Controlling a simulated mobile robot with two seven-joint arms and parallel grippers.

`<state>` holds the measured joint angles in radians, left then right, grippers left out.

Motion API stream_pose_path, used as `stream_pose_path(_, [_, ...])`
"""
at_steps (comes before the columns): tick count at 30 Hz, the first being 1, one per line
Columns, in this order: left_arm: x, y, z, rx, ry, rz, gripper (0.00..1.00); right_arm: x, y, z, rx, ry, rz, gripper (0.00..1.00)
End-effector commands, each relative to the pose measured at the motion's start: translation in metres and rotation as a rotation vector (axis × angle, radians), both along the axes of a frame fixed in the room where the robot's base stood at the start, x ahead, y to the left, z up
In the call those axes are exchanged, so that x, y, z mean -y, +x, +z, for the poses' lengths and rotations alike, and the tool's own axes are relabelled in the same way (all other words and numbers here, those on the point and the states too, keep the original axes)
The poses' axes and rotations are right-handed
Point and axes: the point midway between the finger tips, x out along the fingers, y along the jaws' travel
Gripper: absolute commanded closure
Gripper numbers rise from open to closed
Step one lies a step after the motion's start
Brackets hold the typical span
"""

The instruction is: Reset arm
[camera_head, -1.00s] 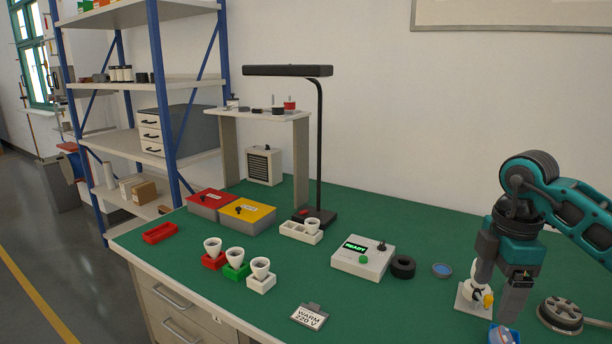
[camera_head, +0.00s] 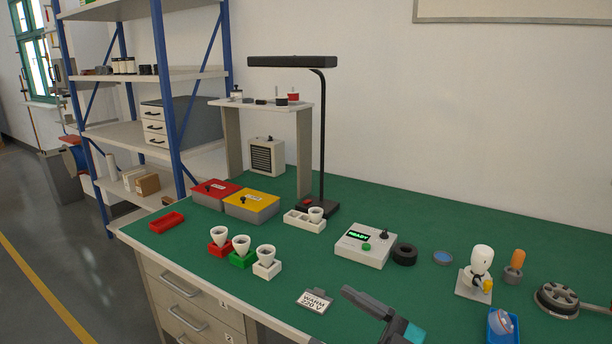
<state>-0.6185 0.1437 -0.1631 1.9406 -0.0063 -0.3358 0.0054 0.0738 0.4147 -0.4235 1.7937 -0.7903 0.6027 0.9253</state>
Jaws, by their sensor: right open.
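My right gripper (camera_head: 372,308) shows at the bottom edge, over the front of the green bench (camera_head: 450,315). It is open, with nothing seen between its fingers, and the picture cuts off most of it. It is just right of the "WARM 220 V" card (camera_head: 314,300) and in front of the tester box (camera_head: 364,246), whose display reads READY. My left gripper is not in view.
A black lamp (camera_head: 322,140) rises behind. At right are a white bulb-shaped object (camera_head: 481,260), an orange-topped piece (camera_head: 518,258), a blue tray (camera_head: 502,328) and a grey reel (camera_head: 558,298).

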Motion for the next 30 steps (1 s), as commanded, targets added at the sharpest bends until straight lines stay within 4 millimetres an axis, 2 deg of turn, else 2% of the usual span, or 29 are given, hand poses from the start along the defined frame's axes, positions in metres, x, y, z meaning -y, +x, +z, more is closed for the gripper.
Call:
stream_pose_path(2, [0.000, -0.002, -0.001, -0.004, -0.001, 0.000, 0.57, 0.021, 0.003, -0.025, -0.102, 0.071, -0.204, 0.17])
stream_pose_path(5, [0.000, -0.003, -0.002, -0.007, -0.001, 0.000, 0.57, 0.054, 0.000, -0.070, -0.264, 0.083, -0.451, 0.17])
stream_pose_path(6, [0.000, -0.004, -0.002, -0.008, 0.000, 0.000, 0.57, 0.067, -0.006, -0.093, -0.345, 0.068, -0.539, 0.17])
stream_pose_path(9, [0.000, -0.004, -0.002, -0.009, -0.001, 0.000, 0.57, 0.095, -0.034, -0.152, -0.558, -0.006, -0.715, 0.17])
stream_pose_path(12, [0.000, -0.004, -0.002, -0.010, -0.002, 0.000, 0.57, 0.111, -0.070, -0.198, -0.740, -0.094, -0.805, 0.17])
stream_pose_path(15, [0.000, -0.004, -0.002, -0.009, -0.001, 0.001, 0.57, 0.119, -0.101, -0.228, -0.871, -0.163, -0.840, 0.17])
stream_pose_path(18, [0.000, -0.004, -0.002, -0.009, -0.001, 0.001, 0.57, 0.122, -0.120, -0.244, -0.946, -0.206, -0.850, 0.17])
stream_pose_path(21, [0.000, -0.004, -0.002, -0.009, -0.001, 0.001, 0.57, 0.123, -0.128, -0.250, -0.975, -0.224, -0.852, 0.17])
stream_pose_path(30, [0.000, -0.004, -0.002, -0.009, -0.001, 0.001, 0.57, 0.123, -0.128, -0.251, -0.976, -0.226, -0.851, 0.17])
